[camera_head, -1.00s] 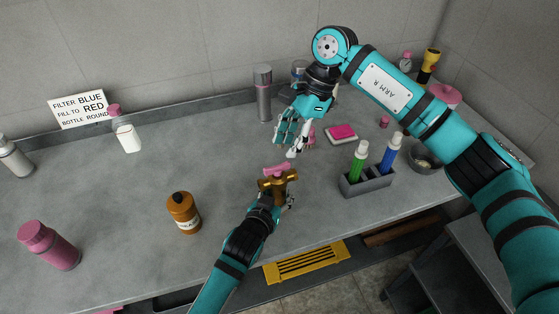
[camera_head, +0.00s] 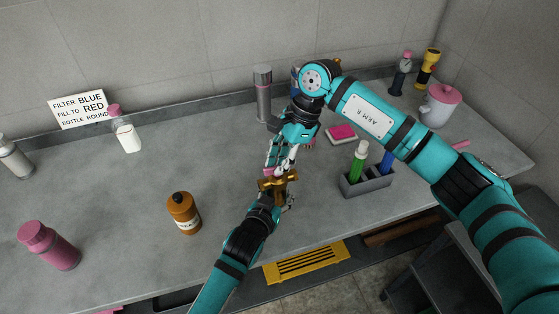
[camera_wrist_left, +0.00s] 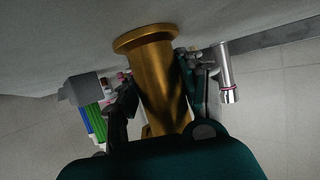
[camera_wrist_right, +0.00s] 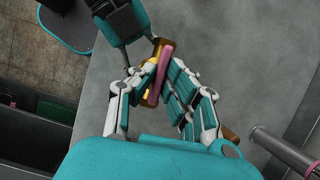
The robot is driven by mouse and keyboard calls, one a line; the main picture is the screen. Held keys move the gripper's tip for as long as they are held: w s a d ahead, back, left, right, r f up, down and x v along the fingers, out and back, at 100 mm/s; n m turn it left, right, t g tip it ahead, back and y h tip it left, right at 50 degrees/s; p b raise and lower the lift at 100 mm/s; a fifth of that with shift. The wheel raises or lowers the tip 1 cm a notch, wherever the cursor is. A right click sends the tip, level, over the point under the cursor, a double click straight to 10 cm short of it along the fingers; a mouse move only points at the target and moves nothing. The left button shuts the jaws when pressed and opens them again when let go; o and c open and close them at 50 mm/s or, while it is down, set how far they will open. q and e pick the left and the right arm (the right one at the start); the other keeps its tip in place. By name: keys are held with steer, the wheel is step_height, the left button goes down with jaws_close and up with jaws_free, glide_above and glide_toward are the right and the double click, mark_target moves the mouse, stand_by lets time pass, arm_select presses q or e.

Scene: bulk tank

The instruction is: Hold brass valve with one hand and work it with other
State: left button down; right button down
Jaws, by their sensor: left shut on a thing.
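The brass valve (camera_head: 280,182) with a pink handle (camera_head: 269,172) is held just above the counter, near its front edge. My left gripper (camera_head: 278,198) is shut on the valve's body. In the left wrist view the brass body (camera_wrist_left: 152,70) stands between the fingers, its flange outward. My right gripper (camera_head: 280,158) reaches down from behind, over the handle. In the right wrist view the pink handle (camera_wrist_right: 160,76) lies between the right fingers, which are spread to either side. Whether they touch it is hard to tell. The fingers partly hide the valve in the head view.
An orange-brown bottle (camera_head: 184,213) stands left of the valve. A grey caddy (camera_head: 367,182) with green and blue bottles stands to the right.

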steer(key=shift+m+t, duration=0.3)
steer(key=shift+m, duration=0.3)
stand_by(0.3)
steer(key=m+t, duration=0.1)
steer(key=m, duration=0.2)
steer(key=shift+s, duration=0.1)
steer(key=m+t, duration=0.1)
steer(key=m, duration=0.3)
steer(key=shift+m+t, duration=0.3)
steer(key=shift+t, duration=0.1)
steer(key=m+t, duration=0.1)
steer(key=m, duration=0.1)
steer(key=m+h, duration=0.1)
steer(key=m, duration=0.2)
steer(key=shift+s+a+t, duration=0.1)
steer(key=shift+t, duration=0.3)
steer(key=shift+m+t+h, duration=0.4)
steer(key=shift+m+h, duration=0.2)
steer(key=shift+m, duration=1.5)
arm_select(q)
steer(key=shift+s, duration=0.1)
arm_select(e)
steer(key=c, duration=1.4)
jaws_free()
steer(key=shift+s, duration=0.1)
